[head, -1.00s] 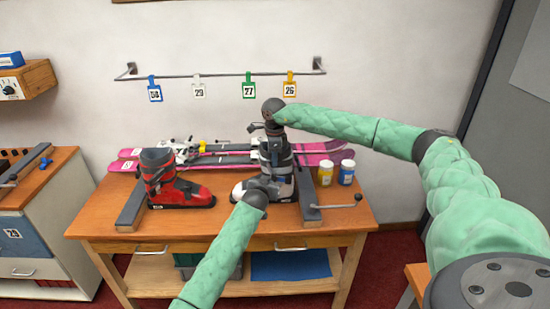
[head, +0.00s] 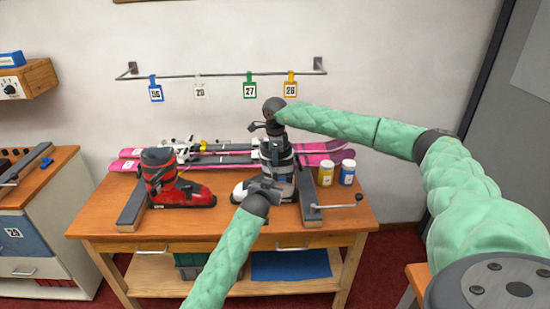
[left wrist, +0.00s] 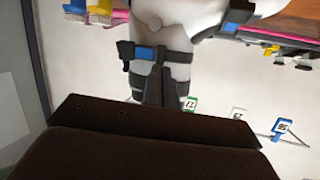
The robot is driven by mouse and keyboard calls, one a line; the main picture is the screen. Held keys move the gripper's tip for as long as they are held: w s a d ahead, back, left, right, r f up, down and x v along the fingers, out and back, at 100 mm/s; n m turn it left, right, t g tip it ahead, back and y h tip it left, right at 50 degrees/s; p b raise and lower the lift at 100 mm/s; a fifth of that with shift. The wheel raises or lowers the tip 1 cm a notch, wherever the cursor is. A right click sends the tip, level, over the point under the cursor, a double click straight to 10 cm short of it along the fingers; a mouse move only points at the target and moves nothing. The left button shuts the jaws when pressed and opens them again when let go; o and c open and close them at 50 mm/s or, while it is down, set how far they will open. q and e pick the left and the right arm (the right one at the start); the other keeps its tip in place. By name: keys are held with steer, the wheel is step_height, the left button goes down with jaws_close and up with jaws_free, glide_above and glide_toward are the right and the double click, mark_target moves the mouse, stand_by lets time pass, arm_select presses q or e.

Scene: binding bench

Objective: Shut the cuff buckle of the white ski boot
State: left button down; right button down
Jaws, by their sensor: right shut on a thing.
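The white ski boot (head: 239,190) stands upright on the bench, its toe to the left, behind my left gripper. Its grey and dark cuff rises under my right gripper (head: 273,127), which is shut at the top of the cuff; the exact part it grips is too small to make out. My left gripper (head: 263,189) is in front of the boot's lower part, and its opening cannot be judged. In the left wrist view, the boot (left wrist: 175,38) appears upside down with dark straps and a blue-marked buckle (left wrist: 145,53). A dark finger (left wrist: 155,90) overlaps the boot there.
A red boot (head: 186,195) stands to the left on the bench (head: 215,229). Pink skis (head: 125,165) lie behind. A dark bar with a crank (head: 340,206) is at right, near yellow (head: 326,173) and blue (head: 347,172) jars. Numbered tags hang on a rail (head: 215,76).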

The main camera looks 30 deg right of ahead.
arm_select(q)
steer(key=shift+w+a+f+v, duration=0.1)
steer(key=shift+a+f+v, duration=0.05)
steer(key=shift+v, duration=0.95)
steer(key=shift+w+a+f+v, duration=0.1)
steer(key=shift+a+f+v, duration=0.05)
steer(key=shift+v, duration=0.95)
arm_select(e)
steer(key=shift+d+f, duration=0.1)
steer(key=c, duration=1.3)
jaws_free()
arm_select(q)
steer(key=shift+w+f, duration=0.1)
steer(key=shift+w, duration=0.05)
